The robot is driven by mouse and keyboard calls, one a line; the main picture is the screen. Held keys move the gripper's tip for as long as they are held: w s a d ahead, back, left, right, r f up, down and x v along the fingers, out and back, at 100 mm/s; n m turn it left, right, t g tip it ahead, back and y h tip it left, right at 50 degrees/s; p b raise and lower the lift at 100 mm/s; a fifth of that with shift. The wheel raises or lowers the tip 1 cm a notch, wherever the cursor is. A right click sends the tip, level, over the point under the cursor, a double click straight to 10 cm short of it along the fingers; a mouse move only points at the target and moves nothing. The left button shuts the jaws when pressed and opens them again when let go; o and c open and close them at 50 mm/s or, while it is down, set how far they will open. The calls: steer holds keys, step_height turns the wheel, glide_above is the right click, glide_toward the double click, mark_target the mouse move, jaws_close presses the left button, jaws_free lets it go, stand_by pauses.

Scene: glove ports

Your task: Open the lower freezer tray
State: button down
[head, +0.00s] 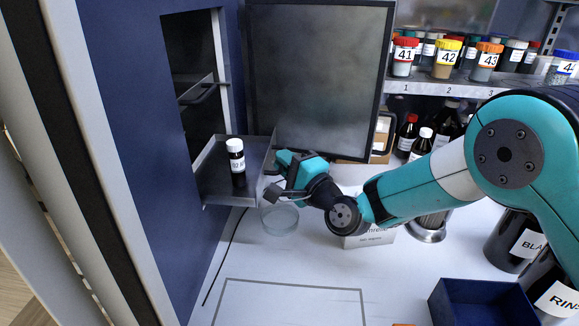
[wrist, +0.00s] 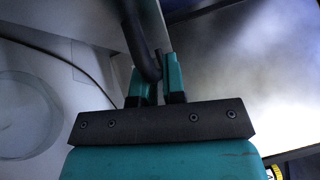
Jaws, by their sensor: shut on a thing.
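The lower freezer tray (head: 213,188) is a grey metal tray that sticks out of the opening in the blue cabinet. A small dark bottle with a white cap and label (head: 237,158) stands upright in it. My gripper (head: 276,174) is at the tray's front, on its right side in the head view. In the wrist view my gripper's teal fingers (wrist: 158,82) are shut around a black bar handle (wrist: 137,35). The handle itself is mostly hidden by my gripper in the head view.
An upper tray (head: 196,93) with a dark handle sits inside the opening. The open door panel (head: 320,80) stands behind my gripper. A clear round dish (head: 280,219) lies on the white table close below it. A dark blue bin (head: 480,303) is at lower right.

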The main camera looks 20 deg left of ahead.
steer(key=c, duration=1.2)
jaws_free()
steer(key=b+v, duration=1.3)
steer(key=v, duration=0.4)
steer(key=shift+d+b, duration=0.25)
steer(key=shift+b, duration=0.15)
